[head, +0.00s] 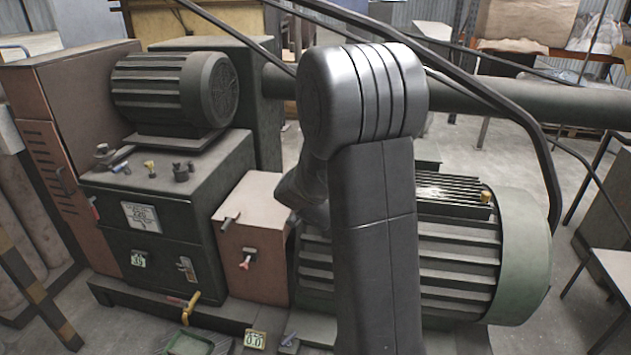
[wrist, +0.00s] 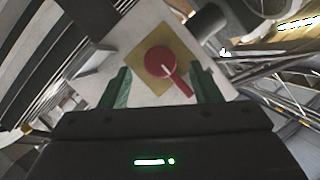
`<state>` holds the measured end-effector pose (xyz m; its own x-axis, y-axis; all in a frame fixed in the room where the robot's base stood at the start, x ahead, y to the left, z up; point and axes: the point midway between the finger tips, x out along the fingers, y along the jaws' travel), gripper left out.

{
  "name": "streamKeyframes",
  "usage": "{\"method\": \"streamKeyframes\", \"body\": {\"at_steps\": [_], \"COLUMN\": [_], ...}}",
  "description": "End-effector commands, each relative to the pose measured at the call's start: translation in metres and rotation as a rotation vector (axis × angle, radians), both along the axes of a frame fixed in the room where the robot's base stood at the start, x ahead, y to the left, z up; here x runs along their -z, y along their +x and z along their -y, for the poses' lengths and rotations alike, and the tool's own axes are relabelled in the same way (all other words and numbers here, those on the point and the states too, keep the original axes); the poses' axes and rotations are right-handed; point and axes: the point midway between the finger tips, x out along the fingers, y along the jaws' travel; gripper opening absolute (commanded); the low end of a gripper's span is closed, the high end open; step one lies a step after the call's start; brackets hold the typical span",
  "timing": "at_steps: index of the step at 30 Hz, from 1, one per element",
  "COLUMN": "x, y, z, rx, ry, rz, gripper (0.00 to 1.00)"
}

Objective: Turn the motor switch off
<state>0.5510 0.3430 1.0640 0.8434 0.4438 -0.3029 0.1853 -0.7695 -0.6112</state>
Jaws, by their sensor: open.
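The motor switch (wrist: 162,64) shows in the wrist view as a round red knob with a red handle pointing down and to the right. It sits on a yellow square plate (wrist: 131,66) on a pale panel (wrist: 147,24). My gripper (wrist: 160,74) is open, with its green fingers apart on either side of the switch in the picture. Nothing is held. I cannot tell the exact gap between the fingers and the knob. In the head view, my own arm blocks the middle, and neither gripper nor red knob can be made out there.
In the head view, a large green ribbed motor (head: 455,262) stands behind my arm. A smaller motor (head: 178,88) sits on a dark cabinet (head: 160,215) with several small levers at the left. A tan box (head: 252,225) stands between. Dark pipes (head: 500,110) cross the upper right.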

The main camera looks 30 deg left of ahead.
Motion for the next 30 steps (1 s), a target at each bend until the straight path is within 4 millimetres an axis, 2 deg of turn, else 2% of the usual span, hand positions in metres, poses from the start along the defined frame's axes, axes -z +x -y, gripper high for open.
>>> {"method": "streamKeyframes", "body": {"at_steps": [6,13,19,30], "x": [-0.013,-0.023,-0.026,-0.026], "y": [-0.035,-0.062,-0.073,-0.073], "z": [0.018,0.032,0.038,0.039], "rx": [-0.001,0.0,0.0,0.001], "ry": [0.002,0.001,0.0,-0.001], "rz": [0.0,0.0,0.0,0.0], "gripper": [0.57,0.57,0.57,0.57]}}
